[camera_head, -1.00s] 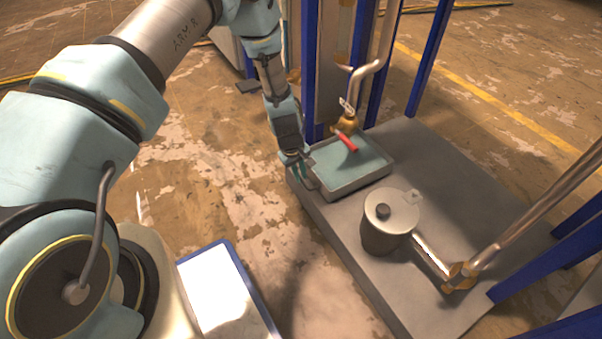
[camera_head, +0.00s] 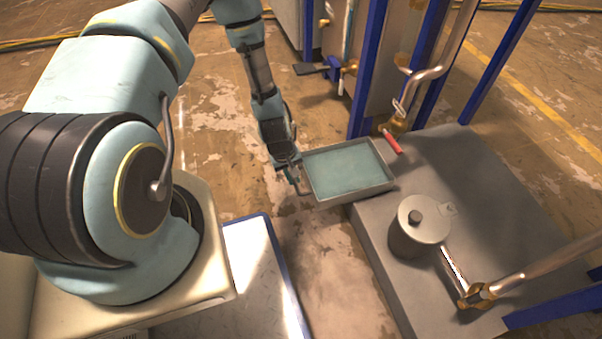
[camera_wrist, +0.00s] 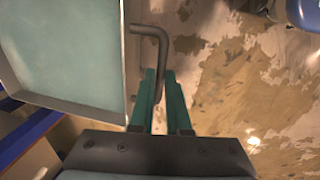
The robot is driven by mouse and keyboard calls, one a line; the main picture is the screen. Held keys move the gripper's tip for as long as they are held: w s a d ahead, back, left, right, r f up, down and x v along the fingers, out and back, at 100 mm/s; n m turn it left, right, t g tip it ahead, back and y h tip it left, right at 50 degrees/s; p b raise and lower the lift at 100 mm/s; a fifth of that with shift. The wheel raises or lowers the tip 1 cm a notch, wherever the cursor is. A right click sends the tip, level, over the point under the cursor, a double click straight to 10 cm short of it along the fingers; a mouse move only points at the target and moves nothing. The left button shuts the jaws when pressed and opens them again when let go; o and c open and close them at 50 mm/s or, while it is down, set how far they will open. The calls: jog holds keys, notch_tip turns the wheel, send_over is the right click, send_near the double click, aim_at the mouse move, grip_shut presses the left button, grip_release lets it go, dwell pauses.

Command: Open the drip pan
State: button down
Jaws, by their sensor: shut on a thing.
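The drip pan (camera_head: 347,203) is a shallow grey metal tray with a teal inside. In the head view it juts out to the left past the edge of the grey platform, over the floor. Its bent bar handle (camera_wrist: 149,32) is on the pan's outer side in the wrist view. My gripper (camera_head: 294,183) is at the pan's left side, shut on the handle. In the wrist view its green fingers (camera_wrist: 164,88) are on either side of the handle's end. The exact contact is partly hidden by the fingers.
A valve with a red handle (camera_head: 391,142) sits just right of the pan. A grey lidded canister (camera_head: 420,225) with a pipe stands on the platform (camera_head: 440,160). Blue frame posts (camera_head: 366,70) rise behind the pan. Patchy floor (camera_head: 310,250) is open between my base and the platform.

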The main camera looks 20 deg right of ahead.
jog(key=c, duration=0.9)
grip_release()
jog(key=r+p, duration=0.1)
jog(key=r, duration=0.2)
jog(key=a+r+p, duration=0.1)
jog(key=r, duration=0.3)
jog(key=a+r+p, duration=0.1)
jog(key=r, duration=0.2)
jog(key=shift+r, duration=0.3)
